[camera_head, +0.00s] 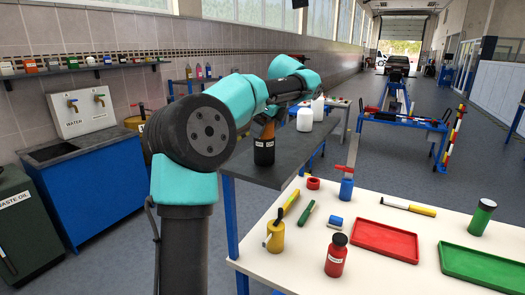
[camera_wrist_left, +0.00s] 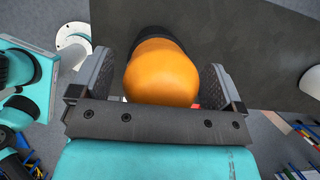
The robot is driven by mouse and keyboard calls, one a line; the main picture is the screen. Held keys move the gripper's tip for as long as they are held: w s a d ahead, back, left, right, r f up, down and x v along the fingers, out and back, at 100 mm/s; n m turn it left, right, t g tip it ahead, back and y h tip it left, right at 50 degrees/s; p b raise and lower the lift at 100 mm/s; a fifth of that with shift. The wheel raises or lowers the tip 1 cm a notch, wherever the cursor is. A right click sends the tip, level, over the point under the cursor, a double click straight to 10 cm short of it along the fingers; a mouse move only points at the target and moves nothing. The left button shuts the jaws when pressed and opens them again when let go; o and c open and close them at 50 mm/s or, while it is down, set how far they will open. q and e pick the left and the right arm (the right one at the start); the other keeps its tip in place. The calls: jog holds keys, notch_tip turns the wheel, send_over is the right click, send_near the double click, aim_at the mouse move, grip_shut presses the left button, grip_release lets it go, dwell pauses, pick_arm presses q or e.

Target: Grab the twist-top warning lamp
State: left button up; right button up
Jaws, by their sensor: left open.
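The warning lamp has an orange dome top (camera_head: 268,130) and a black base (camera_head: 264,152) with a white label. It stands upright on the dark grey raised shelf (camera_head: 290,160). My left gripper (camera_head: 264,119) is above it, around the lamp's top. In the left wrist view the orange dome (camera_wrist_left: 162,75) sits between the two dark fingers of my left gripper (camera_wrist_left: 160,85), one on each side. The fingers are open, and the dome hides any close contact. Part of the lamp's dark body shows beyond the dome. My right gripper is not in view.
The white table (camera_head: 300,265) in front holds a yellow can (camera_head: 275,238), a red bottle (camera_head: 336,256), a red tray (camera_head: 384,240) and a green tray (camera_head: 484,268). The shelf's right part is bare.

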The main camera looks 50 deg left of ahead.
pick_arm(q)
jog(key=shift+c, duration=0.4)
jog(key=c, duration=1.4)
